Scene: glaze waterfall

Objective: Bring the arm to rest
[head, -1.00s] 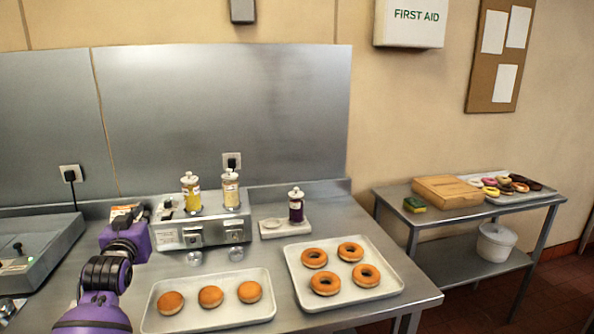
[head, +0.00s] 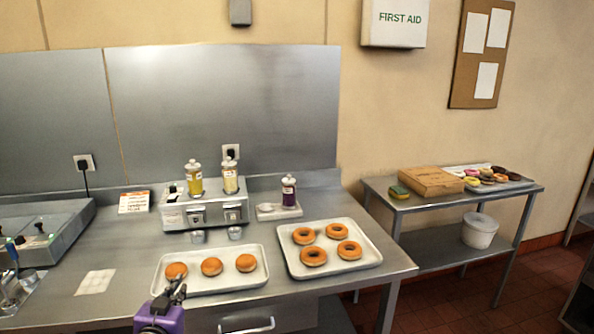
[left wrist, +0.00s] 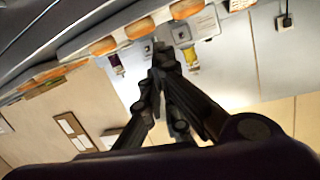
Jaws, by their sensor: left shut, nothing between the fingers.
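My left gripper (head: 178,284) is at the bottom of the head view, in front of the tray of filled buns (head: 258,277) at the counter's front edge. Its purple wrist shows below its black fingers. In the left wrist view its black fingers (left wrist: 160,50) come together at the tips, with nothing between them. The fingertips overlap the left bun in the head view; I cannot tell the exact gap. My right gripper is not in view.
A second tray (head: 374,263) holds several ring doughnuts. Behind the trays stand a dispenser (head: 199,216) with two jars and a purple jar (head: 289,193). A fryer (head: 55,232) is at the left, a side table (head: 420,206) at the right.

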